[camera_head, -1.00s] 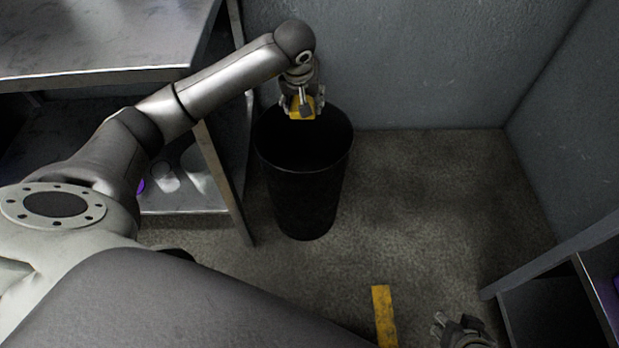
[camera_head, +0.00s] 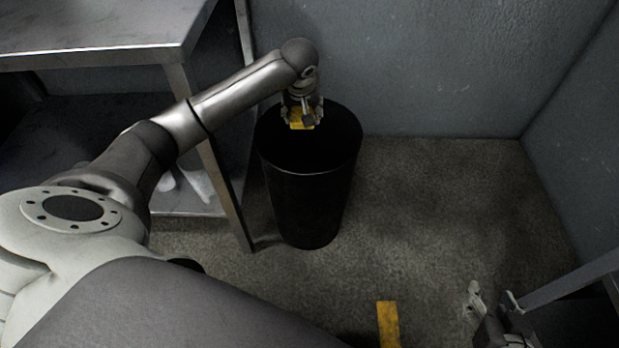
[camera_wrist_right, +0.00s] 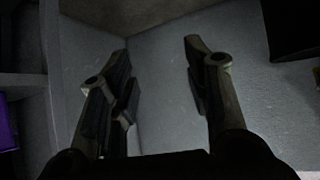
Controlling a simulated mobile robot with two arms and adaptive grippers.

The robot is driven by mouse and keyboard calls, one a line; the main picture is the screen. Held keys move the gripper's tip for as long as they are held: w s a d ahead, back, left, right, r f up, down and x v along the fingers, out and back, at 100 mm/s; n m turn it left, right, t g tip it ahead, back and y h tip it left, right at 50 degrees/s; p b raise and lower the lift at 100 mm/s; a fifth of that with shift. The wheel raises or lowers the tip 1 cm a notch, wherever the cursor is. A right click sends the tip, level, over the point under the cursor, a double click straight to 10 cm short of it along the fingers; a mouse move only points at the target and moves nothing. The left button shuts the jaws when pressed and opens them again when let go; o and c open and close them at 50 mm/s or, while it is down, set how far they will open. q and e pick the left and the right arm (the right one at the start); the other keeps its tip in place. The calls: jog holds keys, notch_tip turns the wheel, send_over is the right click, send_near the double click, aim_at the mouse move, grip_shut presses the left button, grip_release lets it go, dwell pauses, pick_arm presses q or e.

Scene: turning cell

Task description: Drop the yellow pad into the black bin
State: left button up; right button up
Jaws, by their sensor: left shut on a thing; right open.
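The yellow pad (camera_head: 302,119) is held in my left gripper (camera_head: 302,117), which is shut on it. The pad hangs over the opening of the black bin (camera_head: 308,205), toward the back of its rim. The bin stands upright on the floor and its inside is dark. I cannot tell how far the pad is above the rim. My right gripper (camera_head: 492,298) is at the lower right in the head view, away from the bin. In the right wrist view its two fingers (camera_wrist_right: 158,75) are apart with nothing between them.
A metal table with a lower shelf (camera_head: 95,35) stands left of the bin, its leg close beside it. A grey wall (camera_head: 430,70) is behind the bin. A yellow floor strip (camera_head: 388,322) lies in front. The floor right of the bin is clear.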

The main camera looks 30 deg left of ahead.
pick_arm(q)
notch_tip(320, 180, down, 2)
jog(key=shift+f+b, duration=0.1)
jog(key=shift+b, duration=0.65)
notch_tip(320, 180, down, 2)
jog(key=shift+f+b, duration=0.1)
jog(key=shift+b, duration=0.8)
jog(key=shift+f, duration=0.1)
pick_arm(e)
jog(key=w+a+r+t+y, duration=0.1)
jog(key=w+a+r+t, duration=0.1)
jog(key=r+t, duration=0.3)
jog(key=w+a+r+t+y, duration=0.1)
jog(key=r+t, duration=0.4)
jog(key=r, duration=0.5)
jog(key=shift+w+a+r+y, duration=0.35)
jog(key=shift+w+y, duration=0.25)
jog(key=shift+w, duration=0.65)
pick_arm(q)
jog(key=o, duration=1)
jog(key=v, duration=1.2)
